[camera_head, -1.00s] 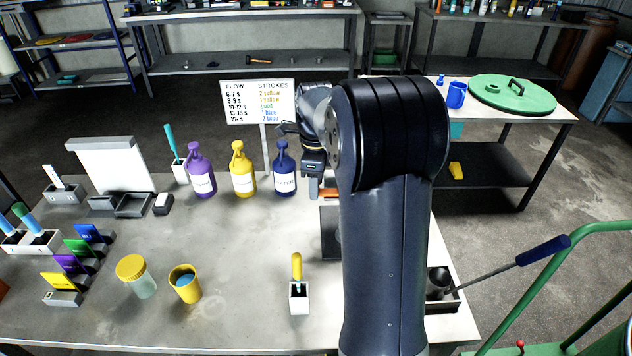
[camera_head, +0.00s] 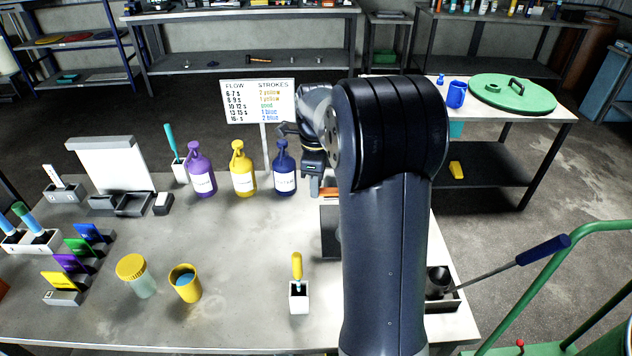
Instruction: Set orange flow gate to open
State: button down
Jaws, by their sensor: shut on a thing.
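The orange flow gate (camera_head: 330,192) shows as a small orange piece at the back right of the bench, partly hidden behind my arm. My gripper (camera_head: 314,186) points down at its left end, just right of the blue bottle. The gripper is shut on the orange piece, though the contact is small and partly covered. Below the orange piece a dark block or plate (camera_head: 329,232) shows, the rest of it hidden by my arm. How far the gate stands open cannot be told from here.
Blue (camera_head: 284,170), yellow (camera_head: 243,170) and purple (camera_head: 200,170) pump bottles stand left of my gripper. A flow chart sign (camera_head: 259,102) stands behind them. A yellow-handled tool in a white holder (camera_head: 299,297) stands nearer. The bench middle is clear.

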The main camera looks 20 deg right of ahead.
jog(key=shift+a, duration=0.1)
jog(key=a, duration=0.1)
jog(key=w+a, duration=0.1)
jog(key=a, duration=0.1)
jog(key=shift+w+p, duration=0.15)
jog(key=shift+p, duration=0.25)
jog(key=c, duration=1.3)
grip_release()
jog(key=shift+a, duration=0.1)
jog(key=shift+r, duration=0.1)
notch_tip(320, 180, up, 11)
jog(key=shift+f, duration=0.2)
